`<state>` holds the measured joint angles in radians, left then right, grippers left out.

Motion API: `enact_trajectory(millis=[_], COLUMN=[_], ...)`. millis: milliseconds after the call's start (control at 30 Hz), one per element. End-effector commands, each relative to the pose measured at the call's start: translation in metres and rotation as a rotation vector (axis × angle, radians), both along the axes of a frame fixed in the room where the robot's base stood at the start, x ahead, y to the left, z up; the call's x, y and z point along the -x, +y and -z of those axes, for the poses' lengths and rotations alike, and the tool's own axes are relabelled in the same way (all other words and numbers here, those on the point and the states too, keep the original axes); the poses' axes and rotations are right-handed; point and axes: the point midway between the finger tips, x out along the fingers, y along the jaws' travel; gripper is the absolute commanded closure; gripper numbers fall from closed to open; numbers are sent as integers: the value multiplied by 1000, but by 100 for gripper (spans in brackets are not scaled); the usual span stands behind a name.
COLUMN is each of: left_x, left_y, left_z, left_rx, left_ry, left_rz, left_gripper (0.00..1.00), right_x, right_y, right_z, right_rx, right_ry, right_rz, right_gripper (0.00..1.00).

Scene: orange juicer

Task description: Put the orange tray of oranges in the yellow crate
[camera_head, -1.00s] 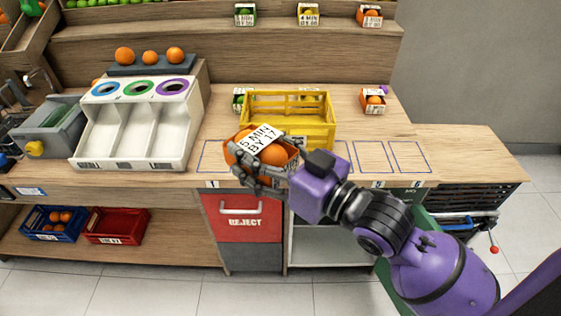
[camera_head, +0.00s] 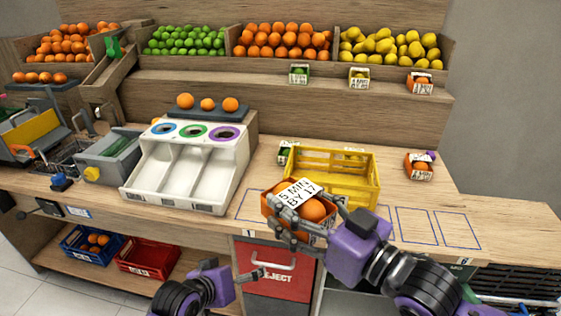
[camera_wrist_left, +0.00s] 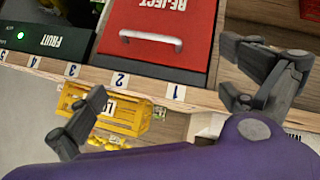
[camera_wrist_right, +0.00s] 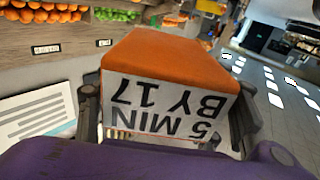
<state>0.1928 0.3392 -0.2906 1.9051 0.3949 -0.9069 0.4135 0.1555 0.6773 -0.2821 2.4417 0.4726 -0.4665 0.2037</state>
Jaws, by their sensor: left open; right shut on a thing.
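The orange tray (camera_head: 318,229), holding oranges and a white card reading "5 MIN BY 17", is in front of the yellow crate. My right gripper (camera_head: 284,222) is shut on the tray; the right wrist view shows the tray (camera_wrist_right: 175,55) between the fingers. I cannot tell whether the tray touches the counter. The yellow crate (camera_head: 372,184) stands upright on the counter just behind; the tray and gripper hide part of its front, and its inside is partly seen. My left gripper (camera_head: 250,275) is open and empty, low before the red REJECT drawer; it also shows in the left wrist view (camera_wrist_left: 168,85).
A white three-slot sorter (camera_head: 190,170) stands left of the crate. Small orange (camera_head: 419,170) and green (camera_head: 284,153) boxes stand beside the crate. Outlined counter space (camera_head: 440,228) at right is clear. Blue (camera_head: 90,248) and red (camera_head: 148,258) crates are on the lower shelf.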

Motion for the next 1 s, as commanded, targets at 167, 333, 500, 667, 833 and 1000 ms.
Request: enact_trajectory(millis=[167, 333, 500, 667, 833, 1000], left_x=[-56, -92, -109, -93, -41, 23], left_y=[-26, -46, -67, -96, -123, -127], left_z=[-74, -146, -227, -301, -362, -396], left_rx=[28, 31, 11, -45, -171, -339], left_ry=[9, 29, 40, 42, 49, 81], left_rz=[46, 76, 123, 240, 436, 622], left_gripper=[0, 0, 0, 0, 0, 0], right_x=[0, 0, 0, 0, 0, 0], right_y=[0, 0, 0, 0, 0, 0], right_z=[-1, -1, -1, -1, -1, -1], right_rx=[-1, -1, -1, -1, -1, -1], right_ry=[-2, -2, -2, -2, -2, -2], right_rz=[0, 0, 0, 0, 0, 0], right_gripper=[70, 70, 70, 70, 70, 70])
